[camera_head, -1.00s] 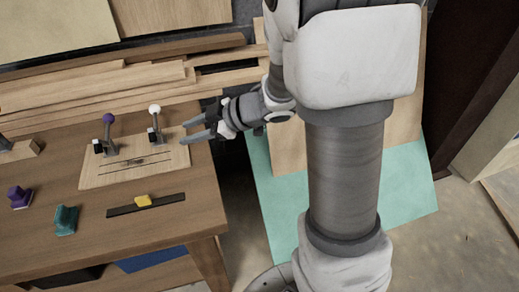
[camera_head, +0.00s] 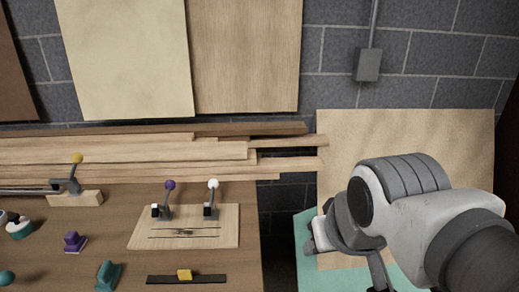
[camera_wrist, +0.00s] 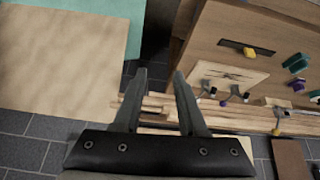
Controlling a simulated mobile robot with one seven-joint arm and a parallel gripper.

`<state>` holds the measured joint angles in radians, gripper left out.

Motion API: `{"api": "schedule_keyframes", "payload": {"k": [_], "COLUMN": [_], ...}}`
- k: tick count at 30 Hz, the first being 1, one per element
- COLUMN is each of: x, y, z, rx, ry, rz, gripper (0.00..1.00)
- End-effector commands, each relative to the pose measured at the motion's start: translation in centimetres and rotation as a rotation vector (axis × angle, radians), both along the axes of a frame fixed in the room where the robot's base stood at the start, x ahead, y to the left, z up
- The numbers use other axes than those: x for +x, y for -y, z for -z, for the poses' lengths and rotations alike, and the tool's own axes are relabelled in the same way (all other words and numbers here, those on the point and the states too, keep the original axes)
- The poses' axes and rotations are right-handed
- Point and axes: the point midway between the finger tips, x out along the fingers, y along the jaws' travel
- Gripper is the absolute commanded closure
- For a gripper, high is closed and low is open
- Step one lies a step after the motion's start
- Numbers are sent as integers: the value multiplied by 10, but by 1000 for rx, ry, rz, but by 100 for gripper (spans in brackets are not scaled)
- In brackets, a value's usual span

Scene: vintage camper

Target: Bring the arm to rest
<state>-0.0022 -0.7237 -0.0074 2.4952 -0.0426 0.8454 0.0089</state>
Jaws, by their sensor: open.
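My gripper (camera_wrist: 160,73) shows in the wrist view with its two dark fingers apart and nothing between them. In that view it points towards the gap between the workbench and a leaning board, with the bench to its right. In the head view my white and grey arm is folded at the lower right, in front of the leaning board and clear of the bench. The fingertips cannot be made out in the head view.
The wooden workbench (camera_head: 100,222) carries a plate (camera_head: 226,235) with two levers, a yellow slider on a dark track (camera_head: 215,279), and small purple and teal pieces. Planks (camera_head: 130,152) lie behind it. A plywood board (camera_head: 410,130) leans on the block wall at right.

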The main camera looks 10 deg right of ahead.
Motion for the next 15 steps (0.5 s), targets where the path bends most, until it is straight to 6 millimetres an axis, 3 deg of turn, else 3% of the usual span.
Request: {"api": "schedule_keyframes", "payload": {"k": [4,15], "x": [-14,-14], "y": [-8,-8], "z": [2,-7], "rx": [32,33], "ry": [-32,-34], "rz": [-2,-3], "gripper": [59,59]}}
